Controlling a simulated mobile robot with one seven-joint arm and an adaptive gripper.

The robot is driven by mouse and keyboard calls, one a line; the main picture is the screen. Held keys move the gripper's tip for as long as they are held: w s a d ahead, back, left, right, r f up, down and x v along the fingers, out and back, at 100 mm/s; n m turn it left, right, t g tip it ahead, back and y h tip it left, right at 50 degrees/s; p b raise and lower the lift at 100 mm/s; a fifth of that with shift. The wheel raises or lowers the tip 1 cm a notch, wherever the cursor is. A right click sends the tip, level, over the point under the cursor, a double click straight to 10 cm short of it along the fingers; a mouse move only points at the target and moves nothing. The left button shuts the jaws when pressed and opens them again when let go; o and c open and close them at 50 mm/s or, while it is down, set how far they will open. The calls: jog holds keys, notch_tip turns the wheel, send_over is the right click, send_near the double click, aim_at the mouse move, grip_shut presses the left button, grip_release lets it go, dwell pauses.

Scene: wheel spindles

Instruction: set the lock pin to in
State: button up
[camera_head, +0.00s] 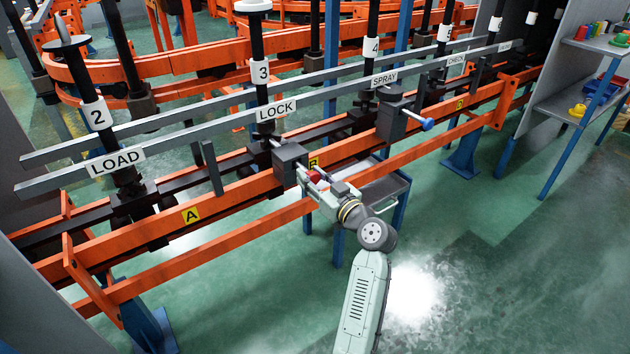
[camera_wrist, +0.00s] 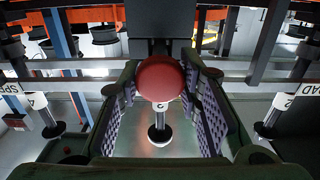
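The lock pin's red round knob (camera_head: 314,176) shows at the LOCK station, in front of a dark grey housing block (camera_head: 289,161) on the orange rail. In the wrist view the red knob (camera_wrist: 160,78) fills the middle, with the dark housing above and behind it. My gripper (camera_head: 318,180) is at the knob. In the wrist view my gripper (camera_wrist: 160,95) is open, with one purple-padded finger on each side of the knob and narrow gaps between. The knob hides the pin's shaft in the wrist view, so its depth there cannot be told.
A similar housing with a blue knob (camera_head: 427,124) stands to the right by the SPRAY label (camera_head: 384,79). Orange rails (camera_head: 190,214) and a grey label bar (camera_head: 200,118) run across. A grey tray stand (camera_head: 385,190) is behind my wrist. The green floor at front right is clear.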

jog(key=o, duration=0.4)
jog(key=shift+w+a, duration=0.1)
jog(key=v, duration=1.2)
jog(key=shift+a, duration=0.1)
